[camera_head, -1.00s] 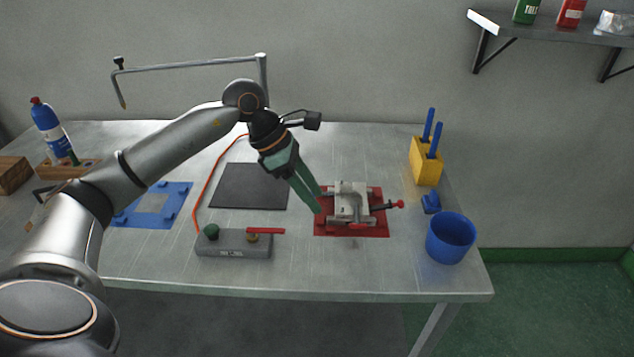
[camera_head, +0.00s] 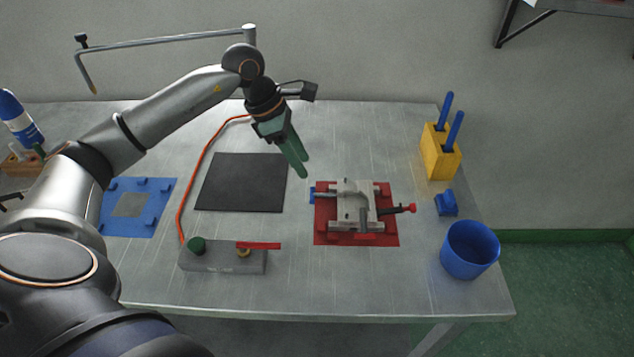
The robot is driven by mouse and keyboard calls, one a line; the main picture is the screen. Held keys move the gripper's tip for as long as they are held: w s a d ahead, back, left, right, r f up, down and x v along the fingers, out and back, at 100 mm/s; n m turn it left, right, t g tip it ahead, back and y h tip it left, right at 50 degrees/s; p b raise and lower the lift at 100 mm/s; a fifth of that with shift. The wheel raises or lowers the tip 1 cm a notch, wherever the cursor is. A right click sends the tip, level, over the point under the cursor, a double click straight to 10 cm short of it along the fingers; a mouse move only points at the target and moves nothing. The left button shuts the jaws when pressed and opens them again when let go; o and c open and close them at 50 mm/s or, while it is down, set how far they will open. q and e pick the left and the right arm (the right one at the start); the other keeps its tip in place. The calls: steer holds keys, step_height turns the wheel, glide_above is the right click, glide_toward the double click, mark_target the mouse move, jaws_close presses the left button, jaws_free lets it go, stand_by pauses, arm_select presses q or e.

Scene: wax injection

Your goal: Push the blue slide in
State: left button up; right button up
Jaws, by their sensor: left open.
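The grey clamp-like mould (camera_head: 353,203) sits on a red base plate (camera_head: 325,233) right of the table's middle. The blue slide (camera_head: 312,194) shows as a small blue end sticking out at the mould's left side; the rest of it is hidden in the mould. A red-tipped rod (camera_head: 410,208) sticks out on the right side. My left gripper (camera_head: 302,168), with green fingers, is open and empty. In the picture it is just above and left of the blue slide, apart from it. My right gripper is out of view.
A black mat (camera_head: 241,183) lies left of the mould. A grey control box (camera_head: 222,258) with a green knob and red lever stands in front. A blue cup (camera_head: 470,250), a small blue block (camera_head: 446,204) and a yellow holder (camera_head: 440,155) stand at the right.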

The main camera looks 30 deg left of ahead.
mark_target(322, 195)
arm_select(q)
steer(key=p+x, duration=0.1)
steer(key=x, duration=0.8)
steer(key=shift+w+f, duration=0.1)
steer(key=shift+f, duration=0.05)
steer(key=shift+c, duration=0.4)
jaws_close()
stand_by(0.6)
